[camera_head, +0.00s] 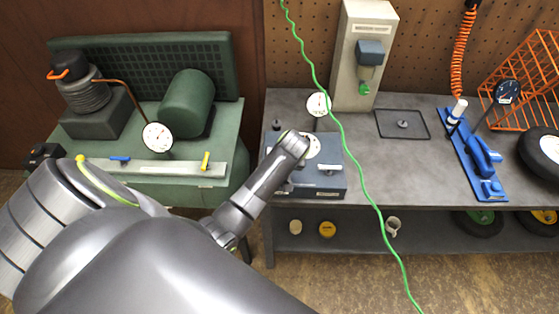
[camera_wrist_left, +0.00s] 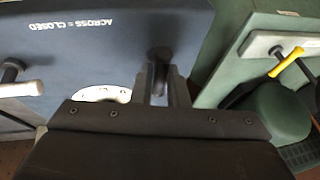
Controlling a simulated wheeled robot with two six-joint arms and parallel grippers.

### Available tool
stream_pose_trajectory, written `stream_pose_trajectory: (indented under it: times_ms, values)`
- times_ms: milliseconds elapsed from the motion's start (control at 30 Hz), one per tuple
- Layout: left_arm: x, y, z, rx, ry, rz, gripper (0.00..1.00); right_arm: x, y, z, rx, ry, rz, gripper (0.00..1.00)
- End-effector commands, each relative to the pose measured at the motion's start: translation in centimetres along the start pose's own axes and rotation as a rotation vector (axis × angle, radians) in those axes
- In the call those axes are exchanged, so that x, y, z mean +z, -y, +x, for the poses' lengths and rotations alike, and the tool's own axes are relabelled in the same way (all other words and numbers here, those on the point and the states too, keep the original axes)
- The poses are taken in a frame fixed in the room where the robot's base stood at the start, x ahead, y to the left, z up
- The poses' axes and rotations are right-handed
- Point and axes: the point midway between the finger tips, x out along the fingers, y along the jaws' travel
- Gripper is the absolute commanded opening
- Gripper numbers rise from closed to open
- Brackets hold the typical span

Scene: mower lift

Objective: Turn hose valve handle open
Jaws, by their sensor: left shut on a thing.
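A blue-grey valve box (camera_head: 331,189) stands on the grey bench, with a pale bar handle (camera_head: 330,167) on its right side. It also shows in the left wrist view (camera_wrist_left: 90,60), where white lettering reads "ACROSS = CLOSED" upside down. My left gripper (camera_wrist_left: 162,78) is shut on a dark valve handle (camera_wrist_left: 158,58) on this box. Which way this handle lies is hard to tell. In the head view my left arm covers the box's left part, hiding the fingers and the held handle. My right gripper is not in view.
A green hose (camera_head: 345,150) hangs in front of the bench. A green machine bench (camera_head: 215,150) with blue and yellow handles stands to the left. A grey pedestal (camera_head: 351,80), a dial gauge (camera_head: 318,104) and a blue tool (camera_head: 475,155) are nearby. The bench middle is mostly clear.

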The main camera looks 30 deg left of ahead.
Motion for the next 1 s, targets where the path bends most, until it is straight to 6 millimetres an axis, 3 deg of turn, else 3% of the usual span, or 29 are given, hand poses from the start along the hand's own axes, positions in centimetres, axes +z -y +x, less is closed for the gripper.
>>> stream_pose_trajectory:
  times_ms: [167,200,367,733,1000]
  values:
    - [-0.1,0.1,0.0,-0.002,-0.003,-0.001,0.00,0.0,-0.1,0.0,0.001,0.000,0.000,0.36]
    - [-0.1,0.1,0.0,-0.002,-0.003,-0.001,0.16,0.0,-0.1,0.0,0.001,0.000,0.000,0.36]
    - [-0.1,0.1,0.0,-0.001,-0.002,0.000,0.34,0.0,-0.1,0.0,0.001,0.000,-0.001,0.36]
    - [-0.1,0.0,-0.5,0.001,-0.002,0.000,0.34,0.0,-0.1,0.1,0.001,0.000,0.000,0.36]
    - [-0.1,-0.1,-4.3,0.004,-0.005,-0.001,0.34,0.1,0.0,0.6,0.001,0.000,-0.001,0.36]
